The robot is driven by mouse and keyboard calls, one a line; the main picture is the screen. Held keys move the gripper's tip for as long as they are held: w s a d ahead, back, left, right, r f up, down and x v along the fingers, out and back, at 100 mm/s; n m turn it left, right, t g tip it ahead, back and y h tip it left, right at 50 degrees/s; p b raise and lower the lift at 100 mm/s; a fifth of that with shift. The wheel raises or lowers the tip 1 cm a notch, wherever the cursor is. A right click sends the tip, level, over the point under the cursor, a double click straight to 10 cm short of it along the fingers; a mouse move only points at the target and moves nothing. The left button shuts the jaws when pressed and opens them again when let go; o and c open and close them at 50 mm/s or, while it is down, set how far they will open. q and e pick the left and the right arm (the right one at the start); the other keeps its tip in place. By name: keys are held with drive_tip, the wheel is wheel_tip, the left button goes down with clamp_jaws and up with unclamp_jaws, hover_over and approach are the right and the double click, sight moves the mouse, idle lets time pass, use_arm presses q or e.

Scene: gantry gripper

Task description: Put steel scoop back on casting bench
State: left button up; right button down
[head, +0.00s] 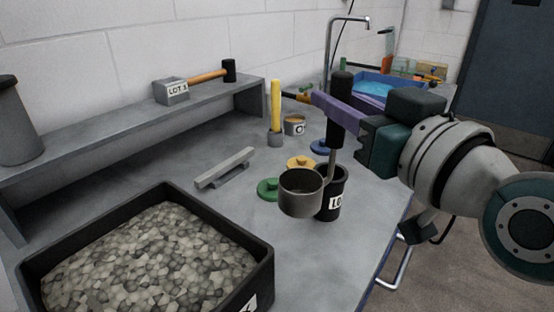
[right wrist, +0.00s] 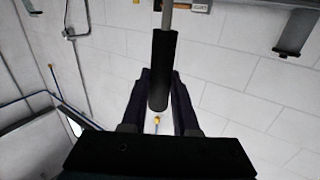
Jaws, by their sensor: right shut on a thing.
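The steel scoop (head: 301,194) has a round grey cup and a black upright handle. My right gripper (head: 337,112) is shut on the handle, with the cup hanging below the purple fingers. In the right wrist view the black handle (right wrist: 160,72) stands between the two fingers (right wrist: 160,105). The cup looks held above the grey casting bench (head: 310,255) and partly covers a black labelled canister (head: 333,200); the exact gap below it cannot be told. My left gripper is not in view.
A black tray (head: 262,255) of grey stones fills the front left. A raised shelf (head: 130,125) bears a mallet (head: 210,76). A blue basin (head: 375,88) is behind.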

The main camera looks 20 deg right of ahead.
sight(333, 171)
wheel_tip(333, 171, down, 10)
drive_tip(key=b, duration=0.2)
drive_tip(key=shift+r+b, duration=0.25)
drive_tip(key=shift+b, duration=0.05)
drive_tip(key=shift+f+b, duration=0.7)
drive_tip(key=shift+f, duration=1.2)
drive_tip(key=shift+f, duration=0.15)
drive_tip(key=c, duration=0.7)
unclamp_jaws()
